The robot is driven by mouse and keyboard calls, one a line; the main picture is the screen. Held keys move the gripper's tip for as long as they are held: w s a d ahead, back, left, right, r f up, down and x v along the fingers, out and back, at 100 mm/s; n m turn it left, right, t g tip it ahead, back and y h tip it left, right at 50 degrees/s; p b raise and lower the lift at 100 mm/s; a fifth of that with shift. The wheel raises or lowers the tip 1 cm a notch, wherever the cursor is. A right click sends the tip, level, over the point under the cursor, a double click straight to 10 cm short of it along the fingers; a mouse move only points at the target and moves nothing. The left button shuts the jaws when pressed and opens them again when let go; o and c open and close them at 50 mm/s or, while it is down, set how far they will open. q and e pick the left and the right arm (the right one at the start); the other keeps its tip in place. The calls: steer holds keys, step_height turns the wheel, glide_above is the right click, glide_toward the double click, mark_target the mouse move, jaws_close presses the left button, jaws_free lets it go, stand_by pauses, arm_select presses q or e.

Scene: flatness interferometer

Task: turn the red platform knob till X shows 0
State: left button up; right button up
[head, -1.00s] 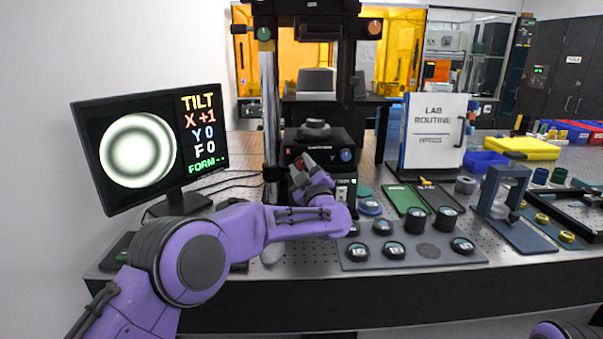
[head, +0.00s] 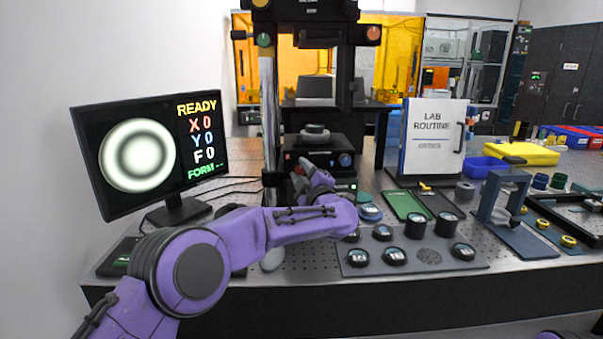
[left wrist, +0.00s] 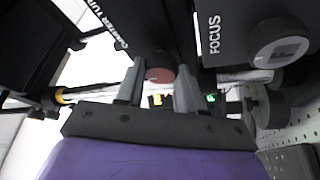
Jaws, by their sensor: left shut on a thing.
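The monitor (head: 139,155) at the left shows READY, X 0, Y 0 and F 0, beside centred round rings. The interferometer (head: 320,155) stands at the back of the bench. My left gripper (head: 300,170) reaches its lower front and largely hides the red knob there. In the left wrist view the red platform knob (left wrist: 160,75) sits between the two grey fingers of my left gripper (left wrist: 158,88), which is shut on it. My right gripper is out of view; only a bit of my right arm shows at the bottom right corner.
A blue knob (head: 346,160) is right of my gripper. A FOCUS dial (left wrist: 280,50) is close by in the left wrist view. A grey mat (head: 470,262) with several round pieces lies to the right. A LAB ROUTINE board (head: 433,140) stands behind.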

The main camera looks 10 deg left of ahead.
arm_select(q)
steer(key=o, duration=1)
steer(key=shift+w, duration=0.1)
steer(key=shift+o, duration=0.2)
steer(key=b+v, duration=0.2)
steer(key=v, duration=0.8)
steer(key=shift+s+d, duration=0.2)
steer(key=shift+s, duration=0.05)
steer(key=shift+f, duration=0.1)
